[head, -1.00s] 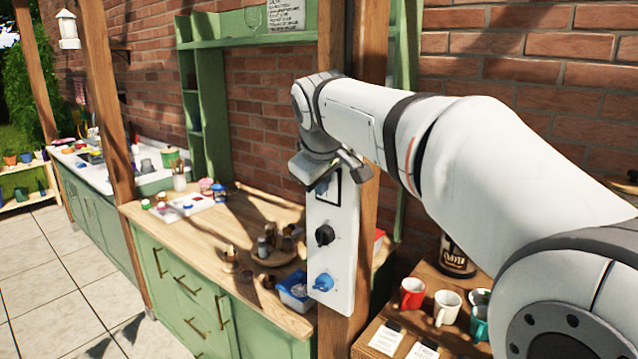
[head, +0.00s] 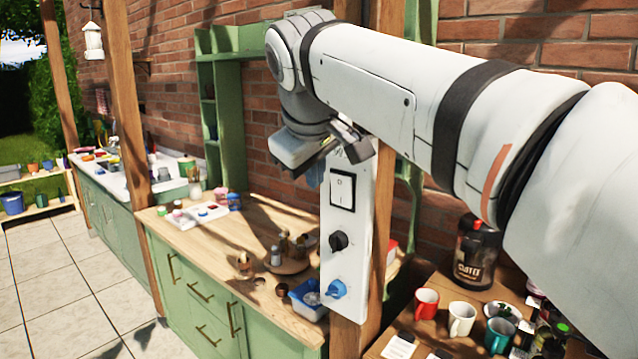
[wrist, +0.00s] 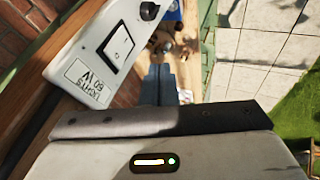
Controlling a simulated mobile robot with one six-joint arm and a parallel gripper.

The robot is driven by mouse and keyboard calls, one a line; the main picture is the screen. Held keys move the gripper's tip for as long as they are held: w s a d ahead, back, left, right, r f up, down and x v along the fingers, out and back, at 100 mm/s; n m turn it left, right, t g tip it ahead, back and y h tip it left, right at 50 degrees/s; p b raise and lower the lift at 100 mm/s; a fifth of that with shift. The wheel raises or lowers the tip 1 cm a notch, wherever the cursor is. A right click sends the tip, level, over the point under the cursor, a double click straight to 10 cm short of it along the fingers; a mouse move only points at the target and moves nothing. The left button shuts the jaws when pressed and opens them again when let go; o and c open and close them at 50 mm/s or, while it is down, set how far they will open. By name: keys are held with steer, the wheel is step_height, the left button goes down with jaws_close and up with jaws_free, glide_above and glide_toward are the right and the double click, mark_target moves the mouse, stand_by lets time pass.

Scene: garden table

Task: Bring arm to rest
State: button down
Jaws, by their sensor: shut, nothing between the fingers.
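My gripper (head: 313,178) is at the end of my raised arm, in the upper middle of the head view. It is close to the top of a white switch panel (head: 357,255) on a wooden post. Its blue-grey fingers are mostly hidden behind the wrist there. In the wrist view the fingers (wrist: 160,82) are together with nothing between them. The panel (wrist: 82,82) lies just to their left; I cannot tell if they touch it. The panel carries a rocker switch (head: 342,191), a black knob (head: 338,241) and a blue knob (head: 336,289).
A green cabinet with a wooden top (head: 215,248) holds small jars, a round board and a blue tub (head: 305,298). Mugs, including a red one (head: 426,303), and a coffee bag (head: 475,252) stand at lower right. Tiled floor (head: 60,290) is clear at left.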

steer(key=shift+s+r, duration=0.1)
steer(key=s+d+f+m+g, duration=0.1)
steer(key=s+d+f+m, duration=0.2)
steer(key=f, duration=0.7)
steer(key=s+d+f+m+g, duration=0.1)
steer(key=s+d+f+m, duration=0.2)
steer(key=s+d+f, duration=0.5)
steer(key=s+d+f+m+g, duration=0.2)
steer(key=s+d+f, duration=0.4)
steer(key=f, duration=0.7)
steer(key=shift+s+m, duration=0.15)
steer(key=shift+m, duration=0.35)
